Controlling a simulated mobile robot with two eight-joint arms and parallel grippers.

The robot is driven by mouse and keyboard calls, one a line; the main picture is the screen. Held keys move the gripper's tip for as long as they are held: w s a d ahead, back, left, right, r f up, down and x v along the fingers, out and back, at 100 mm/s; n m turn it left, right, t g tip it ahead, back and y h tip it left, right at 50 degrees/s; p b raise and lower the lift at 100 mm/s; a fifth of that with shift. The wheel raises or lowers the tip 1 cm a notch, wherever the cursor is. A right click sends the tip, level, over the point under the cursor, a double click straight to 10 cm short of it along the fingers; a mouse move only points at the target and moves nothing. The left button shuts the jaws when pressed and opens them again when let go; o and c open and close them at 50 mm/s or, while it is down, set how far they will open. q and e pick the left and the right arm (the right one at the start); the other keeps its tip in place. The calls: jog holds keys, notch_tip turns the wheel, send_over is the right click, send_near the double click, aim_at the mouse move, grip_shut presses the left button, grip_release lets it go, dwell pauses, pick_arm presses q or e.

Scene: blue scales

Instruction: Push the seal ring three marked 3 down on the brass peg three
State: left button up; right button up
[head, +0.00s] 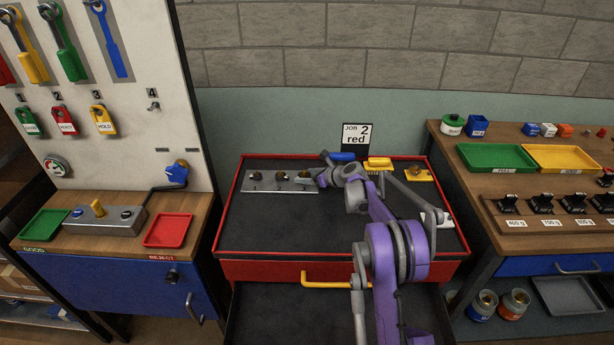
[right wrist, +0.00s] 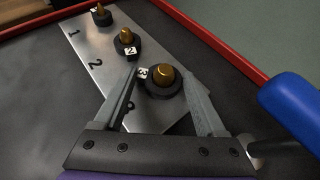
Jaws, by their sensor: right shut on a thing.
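A metal plate (head: 268,187) with three brass pegs lies on the dark top of the red-edged bench; the plate also shows in the right wrist view (right wrist: 92,62). The black seal ring three (right wrist: 157,92), with a white tag marked 3, is around the brass peg three (right wrist: 165,75), whose top stands out through it. My right gripper (right wrist: 160,72) is shut on this ring, one finger on each side; in the head view it is at the plate's right end (head: 320,178). I cannot tell whether the ring touches the plate. My left gripper is not in view.
Ring one (right wrist: 103,18) and ring two (right wrist: 127,44) sit around the other pegs. An open drawer (head: 285,310) is in front. The bench's left front is clear.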

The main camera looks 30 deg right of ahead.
jog(key=o, duration=1.3)
jog(key=shift+c, duration=0.2)
jog(key=b+v, duration=0.1)
jog(key=v, duration=1)
